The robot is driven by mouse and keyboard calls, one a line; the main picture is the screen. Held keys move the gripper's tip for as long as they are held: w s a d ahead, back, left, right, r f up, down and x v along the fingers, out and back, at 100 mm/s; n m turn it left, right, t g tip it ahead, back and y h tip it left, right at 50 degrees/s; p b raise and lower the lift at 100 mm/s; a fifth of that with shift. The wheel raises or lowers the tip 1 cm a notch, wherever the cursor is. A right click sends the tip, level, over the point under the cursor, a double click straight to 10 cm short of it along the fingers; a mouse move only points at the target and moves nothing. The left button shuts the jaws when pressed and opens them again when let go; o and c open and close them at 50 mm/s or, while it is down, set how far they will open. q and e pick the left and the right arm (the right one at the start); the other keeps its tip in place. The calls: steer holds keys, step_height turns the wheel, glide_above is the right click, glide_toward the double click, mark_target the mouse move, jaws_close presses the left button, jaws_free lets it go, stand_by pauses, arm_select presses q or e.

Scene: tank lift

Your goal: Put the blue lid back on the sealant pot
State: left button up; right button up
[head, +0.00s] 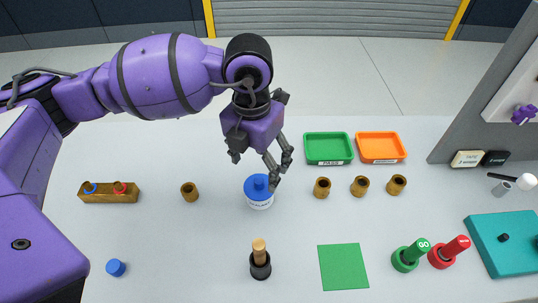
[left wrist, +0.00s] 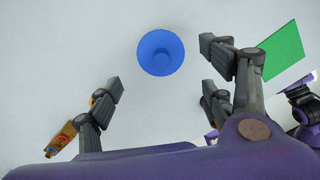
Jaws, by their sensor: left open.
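The sealant pot (head: 260,203) is white with a dark label and stands upright on the table, mid-view. The blue lid (head: 257,185), with a round knob, sits level on top of it; I cannot tell how firmly. In the left wrist view the lid (left wrist: 160,53) shows from above as a blue disc that hides the pot. My left gripper (head: 260,166) is open and empty, pointing down just above the lid. In the head view one finger overlaps the lid's right edge. In the left wrist view its fingers (left wrist: 160,78) are spread, with the lid beyond them. My right gripper is not seen.
A wooden cup (head: 190,192) stands left of the pot, and several more stand to its right. A dark-based wooden-handled tool (head: 260,262) stands in front. Green (head: 328,148) and orange (head: 381,147) trays lie behind right. A green mat (head: 343,266) lies front right.

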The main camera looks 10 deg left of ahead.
mark_target(257, 180)
arm_select(q)
step_height(257, 180, up, 6)
stand_by(0.4)
stand_by(0.3)
